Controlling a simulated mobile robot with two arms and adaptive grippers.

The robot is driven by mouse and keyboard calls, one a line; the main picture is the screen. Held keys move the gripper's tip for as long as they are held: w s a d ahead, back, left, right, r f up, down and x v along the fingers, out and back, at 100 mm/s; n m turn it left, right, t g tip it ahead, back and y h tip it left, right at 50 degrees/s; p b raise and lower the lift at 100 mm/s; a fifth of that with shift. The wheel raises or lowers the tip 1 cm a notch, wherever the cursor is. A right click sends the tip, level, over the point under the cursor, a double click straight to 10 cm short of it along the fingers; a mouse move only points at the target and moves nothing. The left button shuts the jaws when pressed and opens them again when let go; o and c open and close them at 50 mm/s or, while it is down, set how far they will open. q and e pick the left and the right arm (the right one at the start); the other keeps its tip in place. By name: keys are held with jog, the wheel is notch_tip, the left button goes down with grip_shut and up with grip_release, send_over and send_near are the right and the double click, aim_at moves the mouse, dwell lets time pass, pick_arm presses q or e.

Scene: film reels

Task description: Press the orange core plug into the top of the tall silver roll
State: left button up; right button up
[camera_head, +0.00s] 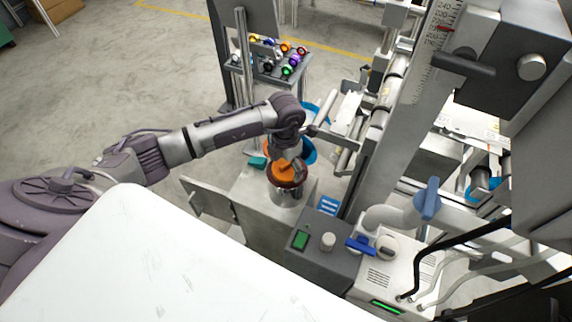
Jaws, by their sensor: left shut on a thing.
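The tall silver roll (286,194) stands upright on the grey surface near the middle of the view. The orange core plug (285,172) is at the roll's top, in my left gripper (291,161). My left arm reaches in from the left and bends down over the roll. The gripper is shut on the plug, and its fingers partly hide it. I cannot tell how deep the plug sits in the roll's opening. My right gripper is not in view.
A control box with a green button (300,239) and a knob stands just in front of the roll. Film rollers and a tall ruled post (400,110) crowd the right. A rack of coloured reels (275,58) stands behind. Bare floor lies at left.

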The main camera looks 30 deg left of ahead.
aim_at(286, 164)
pick_arm(q)
jog(key=shift+f+b, duration=0.45)
jog(key=shift+f, duration=0.15)
jog(key=o, duration=0.9)
jog(key=shift+r, duration=0.15)
jog(key=shift+r+p, duration=4)
jog(key=shift+r, duration=1.45)
jog(key=shift+f, duration=0.1)
